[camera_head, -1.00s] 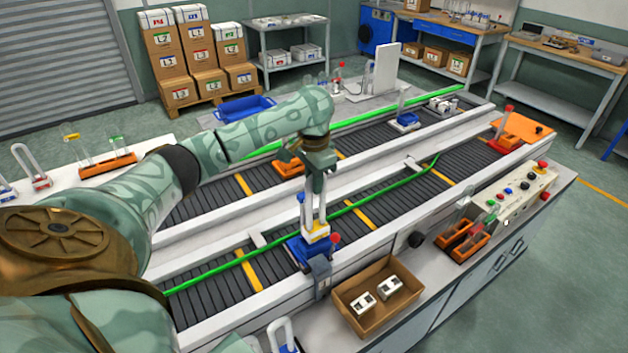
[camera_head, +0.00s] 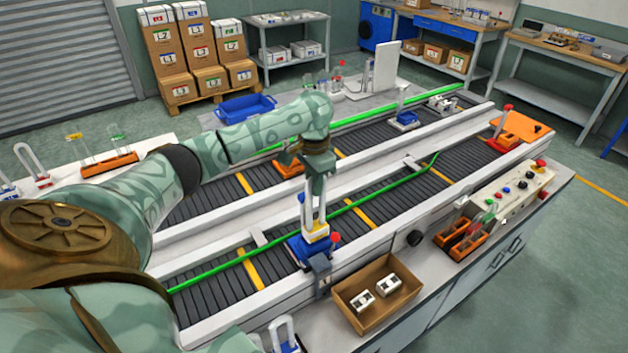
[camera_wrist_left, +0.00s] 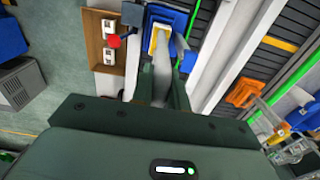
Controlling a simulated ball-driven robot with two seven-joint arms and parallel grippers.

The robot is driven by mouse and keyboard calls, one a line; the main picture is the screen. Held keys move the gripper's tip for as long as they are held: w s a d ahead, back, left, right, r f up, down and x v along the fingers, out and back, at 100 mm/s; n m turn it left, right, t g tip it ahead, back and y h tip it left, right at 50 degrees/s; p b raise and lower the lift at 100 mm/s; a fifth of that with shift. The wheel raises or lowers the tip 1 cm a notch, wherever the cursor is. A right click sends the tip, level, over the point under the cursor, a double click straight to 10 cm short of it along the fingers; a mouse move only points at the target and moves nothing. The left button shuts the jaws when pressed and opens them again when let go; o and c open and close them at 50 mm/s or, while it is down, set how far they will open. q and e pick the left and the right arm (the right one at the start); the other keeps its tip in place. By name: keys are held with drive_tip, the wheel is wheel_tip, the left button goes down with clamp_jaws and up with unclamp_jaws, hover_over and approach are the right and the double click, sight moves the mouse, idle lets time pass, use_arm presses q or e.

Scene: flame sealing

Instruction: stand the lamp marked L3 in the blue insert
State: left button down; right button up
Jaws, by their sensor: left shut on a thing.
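The lamp, with pale upright tubes and a white and yellow base (camera_head: 316,233), stands upright over a blue insert (camera_head: 299,250) on the front conveyor. I cannot read an L3 mark on it. My left gripper (camera_head: 318,212) points down and is shut on the lamp's tube. In the left wrist view the tube (camera_wrist_left: 158,88) runs between the fingers, and the yellow-edged base (camera_wrist_left: 161,42) lies within the outline of the blue insert (camera_wrist_left: 180,20). I cannot tell whether the base is fully seated. My right gripper is in neither view.
A red ball-topped post (camera_head: 336,238) stands close beside the insert. A cardboard box (camera_head: 352,318) with white parts is in front. A green rail (camera_head: 375,200) runs along the conveyor. An orange rack (camera_head: 462,240) and control panel (camera_head: 512,195) are at the right.

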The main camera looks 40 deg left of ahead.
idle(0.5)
use_arm(q)
drive_tip(key=shift+f, duration=1.1)
idle(0.3)
drive_tip(key=c, duration=1.3)
unclamp_jaws()
wheel_tip(320, 180, up, 16)
drive_tip(key=p, duration=0.5)
drive_tip(key=shift+r+p, duration=0.2)
drive_tip(key=shift+p, duration=0.2)
